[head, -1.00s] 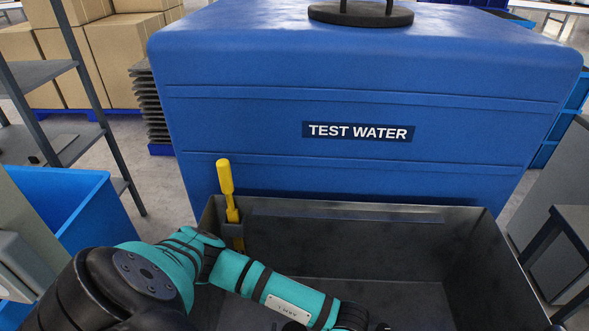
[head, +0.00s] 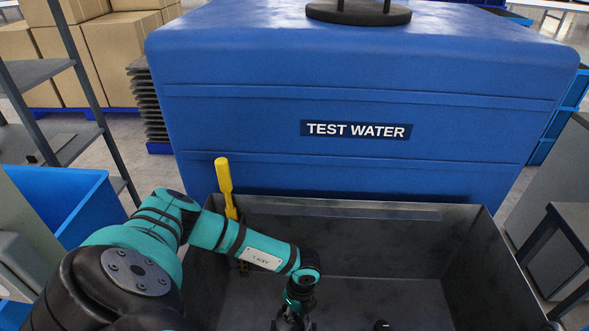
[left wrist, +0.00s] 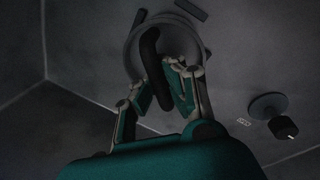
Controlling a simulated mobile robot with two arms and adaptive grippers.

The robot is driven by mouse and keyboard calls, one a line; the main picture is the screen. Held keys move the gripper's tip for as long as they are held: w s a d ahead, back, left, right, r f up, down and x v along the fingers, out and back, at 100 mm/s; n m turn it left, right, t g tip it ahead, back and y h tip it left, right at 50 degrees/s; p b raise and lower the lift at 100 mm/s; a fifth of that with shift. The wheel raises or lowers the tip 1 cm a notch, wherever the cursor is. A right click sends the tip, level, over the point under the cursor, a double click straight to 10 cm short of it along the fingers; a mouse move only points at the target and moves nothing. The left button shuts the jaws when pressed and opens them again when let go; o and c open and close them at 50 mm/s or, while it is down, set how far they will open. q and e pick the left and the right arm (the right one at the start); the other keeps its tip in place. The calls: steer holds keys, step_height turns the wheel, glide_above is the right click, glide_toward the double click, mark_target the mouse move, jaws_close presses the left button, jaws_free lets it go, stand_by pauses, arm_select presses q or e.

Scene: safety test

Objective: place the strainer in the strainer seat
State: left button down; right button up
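My left gripper (head: 292,322) reaches down into the dark grey tub, at the bottom edge of the head view. In the left wrist view its two fingers (left wrist: 162,82) stand on either side of a curved black handle (left wrist: 151,52). The handle crosses a pale grey round rim (left wrist: 133,50), which seems to be the strainer. Whether the fingers press on the handle is unclear in the dim picture. I cannot make out a strainer seat apart from this round thing. My right gripper is not in view.
The grey tub (head: 470,235) has raised walls around the arm. A yellow-handled tool (head: 224,176) stands at its back left corner. A blue tank (head: 350,165) labelled TEST WATER stands behind. A dark knob (head: 381,325) and a round disc (left wrist: 268,105) are on the tub floor.

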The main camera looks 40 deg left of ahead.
arm_select(q)
steer(key=shift+f, duration=0.7)
steer(key=c, duration=2)
jaws_free()
steer(key=shift+f, duration=0.15)
steer(key=o, duration=0.5)
steer(key=r, duration=0.4)
steer(key=w+r, duration=0.1)
steer(key=r, duration=0.3)
steer(key=w+r, duration=0.1)
steer(key=r, duration=0.3)
steer(key=shift+d+r+p, duration=0.1)
steer(key=shift+p, duration=0.3)
